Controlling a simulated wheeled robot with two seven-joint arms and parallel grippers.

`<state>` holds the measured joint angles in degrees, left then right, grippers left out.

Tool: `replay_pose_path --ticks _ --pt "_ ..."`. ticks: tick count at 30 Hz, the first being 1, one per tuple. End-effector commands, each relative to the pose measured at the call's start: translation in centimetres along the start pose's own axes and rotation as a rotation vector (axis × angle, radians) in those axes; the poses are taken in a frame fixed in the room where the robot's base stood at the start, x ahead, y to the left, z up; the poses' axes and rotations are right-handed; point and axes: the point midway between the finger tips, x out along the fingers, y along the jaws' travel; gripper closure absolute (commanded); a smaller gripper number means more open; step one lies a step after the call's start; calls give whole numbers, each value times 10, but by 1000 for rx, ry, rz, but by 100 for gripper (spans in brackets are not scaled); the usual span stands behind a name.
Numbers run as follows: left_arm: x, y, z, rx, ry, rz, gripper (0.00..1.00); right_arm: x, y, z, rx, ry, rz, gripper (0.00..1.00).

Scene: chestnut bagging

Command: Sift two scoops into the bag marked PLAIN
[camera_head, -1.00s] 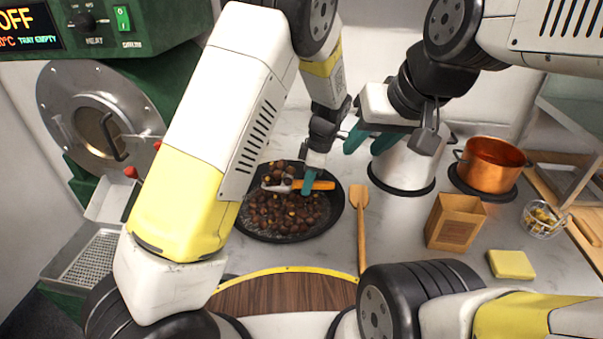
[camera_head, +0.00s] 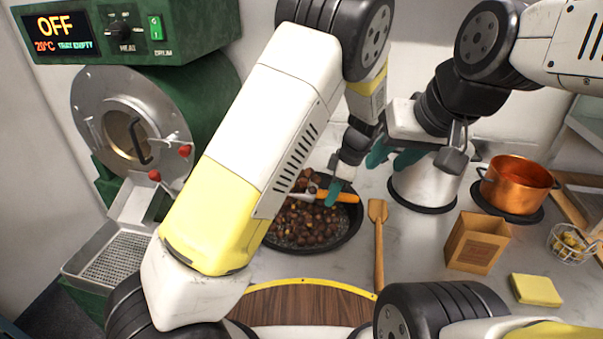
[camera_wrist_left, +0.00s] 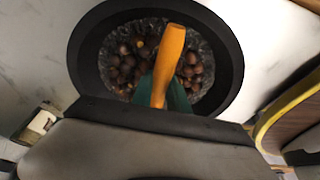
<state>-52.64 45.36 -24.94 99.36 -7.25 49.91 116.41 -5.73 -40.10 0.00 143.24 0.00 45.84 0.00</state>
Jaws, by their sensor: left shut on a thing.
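A dark round pan (camera_head: 352,232) holds many brown chestnuts (camera_head: 308,228). My left gripper (camera_head: 336,192) is shut on the orange handle of a scoop (camera_head: 348,197) over the pan. The scoop's head carries chestnuts and is partly hidden by my left arm. The left wrist view shows the orange handle (camera_wrist_left: 170,60) above the chestnuts. A brown paper bag (camera_head: 478,242) stands upright right of the pan; its label is too small to read. My right gripper (camera_head: 393,158) is empty, with teal fingers apart, above and right of the pan.
A wooden spatula (camera_head: 378,240) lies between pan and bag. A copper pot (camera_head: 517,187), a white cylinder (camera_head: 424,184), a wire basket (camera_head: 573,243) and a yellow block (camera_head: 536,290) are at the right. A green roaster (camera_head: 205,95) with a perforated tray (camera_head: 118,258) stands left.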

Motion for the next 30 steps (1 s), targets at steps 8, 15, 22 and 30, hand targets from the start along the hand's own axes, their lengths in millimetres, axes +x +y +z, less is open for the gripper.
replay_pose_path --ticks 8,15,22,30 --pt "-1 0 1 -2 8 1 100 0 0 0 0 0 0 64" --pt "-1 -8 1 -1 9 -1 100 0 0 0 0 0 0 64" --pt "0 -22 1 -3 9 1 100 0 0 0 0 0 0 64" --pt "0 20 1 -3 8 1 100 0 0 0 0 0 0 64"
